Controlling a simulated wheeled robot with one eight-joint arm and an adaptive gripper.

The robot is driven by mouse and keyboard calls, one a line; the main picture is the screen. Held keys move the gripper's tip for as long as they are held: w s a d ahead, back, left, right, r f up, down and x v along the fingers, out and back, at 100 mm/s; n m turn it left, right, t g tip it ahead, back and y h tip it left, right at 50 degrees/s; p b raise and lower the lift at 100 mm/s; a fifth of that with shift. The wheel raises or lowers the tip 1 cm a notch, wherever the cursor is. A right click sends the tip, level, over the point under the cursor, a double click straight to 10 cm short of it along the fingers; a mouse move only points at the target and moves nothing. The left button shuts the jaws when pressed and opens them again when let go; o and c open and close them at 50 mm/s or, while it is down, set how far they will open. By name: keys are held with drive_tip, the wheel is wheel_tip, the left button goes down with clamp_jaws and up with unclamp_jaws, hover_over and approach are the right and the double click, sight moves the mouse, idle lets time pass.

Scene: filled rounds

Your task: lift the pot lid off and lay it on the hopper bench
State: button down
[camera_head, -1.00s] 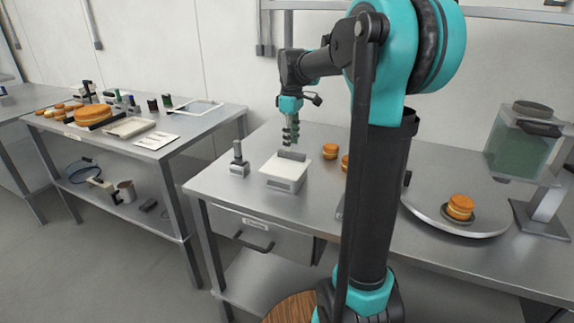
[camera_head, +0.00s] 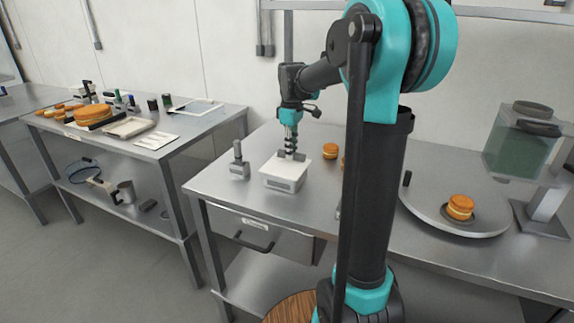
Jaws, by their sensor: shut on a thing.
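A small box-shaped vessel with a pale, flat top (camera_head: 283,173) stands on the near steel bench (camera_head: 225,190); its top seems to be the pot lid. My gripper (camera_head: 291,155) points down at the back part of that top, with grey fingertips low against it. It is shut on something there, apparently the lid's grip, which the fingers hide. The lid looks level and I see no gap under it. The hopper (camera_head: 520,145), a greenish clear container with a dark cap, stands at the right end of the same bench.
A grey upright tool (camera_head: 239,163) stands just left of the box. Filled rounds (camera_head: 330,151) lie behind it to the right. A round plate (camera_head: 480,227) with one filled round sits before the hopper. My arm hides the bench middle. The front left bench corner is bare.

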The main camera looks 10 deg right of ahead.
drive_tip(key=shift+r, duration=0.1)
wheel_tip(320, 180, up, 25)
idle(1.1)
